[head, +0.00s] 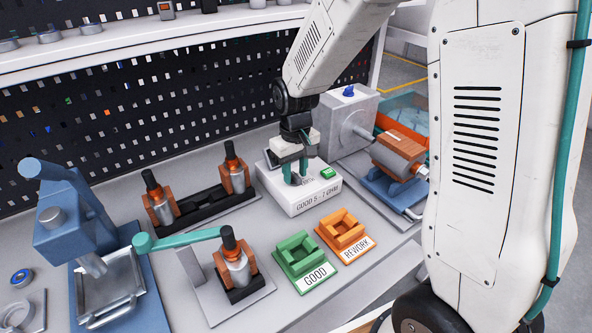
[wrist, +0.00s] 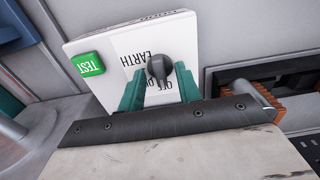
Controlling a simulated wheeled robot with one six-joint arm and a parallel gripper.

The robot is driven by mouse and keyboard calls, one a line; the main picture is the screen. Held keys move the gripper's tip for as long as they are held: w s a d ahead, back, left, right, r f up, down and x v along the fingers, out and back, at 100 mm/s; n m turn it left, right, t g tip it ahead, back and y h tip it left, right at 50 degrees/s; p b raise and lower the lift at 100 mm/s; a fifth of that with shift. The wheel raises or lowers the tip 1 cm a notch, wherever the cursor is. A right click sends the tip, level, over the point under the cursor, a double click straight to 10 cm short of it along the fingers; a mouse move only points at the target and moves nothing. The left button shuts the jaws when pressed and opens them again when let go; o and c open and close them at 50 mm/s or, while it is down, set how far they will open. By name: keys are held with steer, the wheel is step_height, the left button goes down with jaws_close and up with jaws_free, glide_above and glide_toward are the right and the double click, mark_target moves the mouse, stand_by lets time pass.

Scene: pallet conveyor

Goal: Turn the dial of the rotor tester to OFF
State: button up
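The rotor tester (head: 312,202) is a white box on the bench with a green TEST button (head: 327,173). Which mark the dial points to I cannot tell. My gripper (head: 295,175) is over the tester, pointing down. In the wrist view my gripper (wrist: 160,88) has its two teal fingers apart, one on each side of the dial. Whether they touch it is not clear. The head view hides the dial.
Green GOOD (head: 298,283) and orange REWORK (head: 352,254) trays stand in front of the tester. A grey machine with an orange-brown block (head: 402,145) is close on the right. A black rack (head: 206,205) with orange-clamped parts is at left. A perforated black panel stands behind.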

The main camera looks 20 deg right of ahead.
mark_target(295, 175)
step_height(295, 175, up, 8)
steer(key=shift+f, duration=0.15)
stand_by(0.6)
steer(key=s+d+r+m, duration=0.1)
steer(key=s+r, duration=0.4)
steer(key=s, duration=0.8)
steer(key=s+d+r+m+t, duration=0.1)
steer(key=s+r, duration=0.4)
steer(key=s, duration=0.9)
steer(key=shift+d, duration=0.65)
steer(key=shift+c, duration=0.3)
